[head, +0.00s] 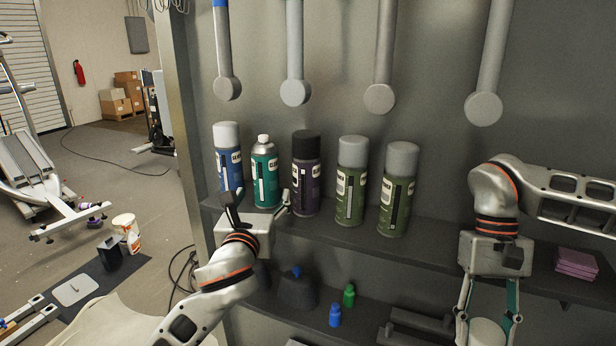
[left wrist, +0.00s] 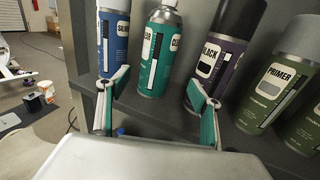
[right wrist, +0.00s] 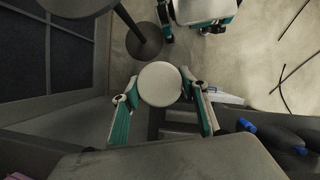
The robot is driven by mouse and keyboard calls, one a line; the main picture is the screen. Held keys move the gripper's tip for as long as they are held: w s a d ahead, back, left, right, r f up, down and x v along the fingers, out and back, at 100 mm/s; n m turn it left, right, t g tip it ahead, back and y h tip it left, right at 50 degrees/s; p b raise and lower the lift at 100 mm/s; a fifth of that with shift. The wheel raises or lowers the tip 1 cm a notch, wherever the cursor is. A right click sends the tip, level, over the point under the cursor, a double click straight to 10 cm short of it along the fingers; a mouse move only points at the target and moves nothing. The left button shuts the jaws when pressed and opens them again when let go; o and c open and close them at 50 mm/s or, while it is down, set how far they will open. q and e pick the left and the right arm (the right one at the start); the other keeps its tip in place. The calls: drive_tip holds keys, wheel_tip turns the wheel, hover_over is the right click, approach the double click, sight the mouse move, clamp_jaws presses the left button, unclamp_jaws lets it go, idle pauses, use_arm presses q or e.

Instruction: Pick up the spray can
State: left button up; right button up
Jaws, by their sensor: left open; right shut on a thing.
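Several spray cans stand upright in a row on the shelf: a blue one (head: 229,160), a teal one (head: 264,175), a dark purple one (head: 306,175) and two green ones with grey caps, one of them at the right end (head: 396,190). My left gripper (head: 258,203) is open and empty, in front of the teal can. The left wrist view shows the teal can (left wrist: 159,55) beyond the gap between the fingers (left wrist: 158,88). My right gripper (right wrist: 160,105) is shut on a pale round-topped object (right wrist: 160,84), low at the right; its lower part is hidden.
The shelf (head: 450,255) has a stack of pink pads (head: 576,263) at the right. A lower shelf holds a small blue bottle (head: 335,316), a green bottle (head: 349,295) and dark items. Grey round-ended bars hang above the cans.

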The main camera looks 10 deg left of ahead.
sight(263, 184)
use_arm(q)
drive_tip(key=shift+w+a, duration=0.1)
drive_tip(key=shift+w, duration=0.95)
drive_tip(key=w, duration=0.3)
drive_tip(key=w+a, duration=0.1)
drive_tip(key=shift+w+r, duration=0.15)
drive_tip(key=shift+r, duration=0.25)
drive_tip(key=shift+w, duration=0.6)
drive_tip(key=shift+r, duration=0.1)
drive_tip(key=c, duration=1.3)
